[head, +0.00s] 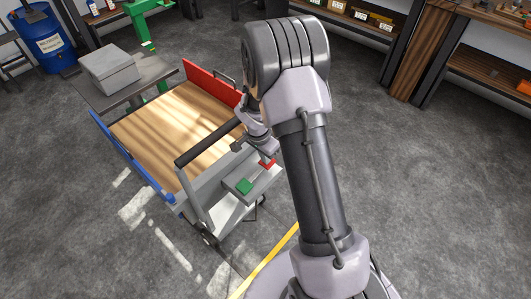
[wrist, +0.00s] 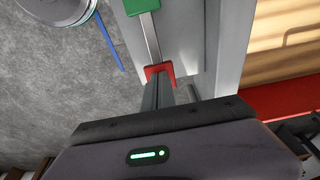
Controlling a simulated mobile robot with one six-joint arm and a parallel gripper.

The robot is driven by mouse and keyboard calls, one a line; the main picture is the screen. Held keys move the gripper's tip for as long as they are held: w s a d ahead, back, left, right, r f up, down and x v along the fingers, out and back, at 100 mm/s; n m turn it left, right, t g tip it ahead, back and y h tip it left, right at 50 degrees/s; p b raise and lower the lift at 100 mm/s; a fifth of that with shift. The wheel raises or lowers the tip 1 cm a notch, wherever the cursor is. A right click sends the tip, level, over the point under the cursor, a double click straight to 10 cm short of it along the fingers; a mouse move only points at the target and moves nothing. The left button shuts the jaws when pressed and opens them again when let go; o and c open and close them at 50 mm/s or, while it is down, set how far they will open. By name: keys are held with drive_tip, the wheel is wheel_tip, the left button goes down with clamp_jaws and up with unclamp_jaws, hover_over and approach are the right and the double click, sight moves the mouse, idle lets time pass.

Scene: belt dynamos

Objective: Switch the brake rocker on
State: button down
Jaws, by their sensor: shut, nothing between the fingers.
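The brake rocker shows in the head view as a green end (head: 243,186) and a red end (head: 266,164) on a small grey shelf at the cart's handle end. A bare metal strip joins the two ends. In the wrist view the green end (wrist: 140,5) is at the top and the red end (wrist: 158,70) is near the middle. My gripper (wrist: 159,82) is shut and empty, its dark fingertips right at the red end and partly covering it. I cannot tell whether they touch. In the head view my arm hides most of the gripper.
The cart has a wooden deck (head: 165,125), a red side board (head: 212,82), a blue side board (head: 128,155) and a dark handle bar (head: 208,144) close to my wrist. A table with a grey box (head: 110,70) stands behind. Floor to the right is clear.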

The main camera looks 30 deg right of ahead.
drive_tip(key=shift+r+p, duration=0.1)
drive_tip(key=shift+p, duration=0.2)
drive_tip(key=shift+r+p, duration=0.2)
drive_tip(key=shift+p, duration=0.7)
drive_tip(key=shift+d+y+p, duration=0.25)
drive_tip(key=shift+y+p, duration=0.25)
drive_tip(key=shift+p, duration=0.6)
drive_tip(key=f+b, duration=0.2)
drive_tip(key=d+f+b, duration=0.1)
drive_tip(key=shift+w+b, duration=0.25)
drive_tip(key=shift+b, duration=0.05)
drive_tip(key=shift+r+p, duration=0.7)
drive_tip(key=shift+r, duration=0.4)
drive_tip(key=shift+r, duration=0.1)
wheel_tip(320, 180, up, 14)
drive_tip(key=d+p, duration=0.2)
drive_tip(key=p, duration=0.3)
drive_tip(key=shift+w+d+f+p, duration=0.2)
drive_tip(key=shift+w+p, duration=0.1)
drive_tip(key=shift+w, duration=0.15)
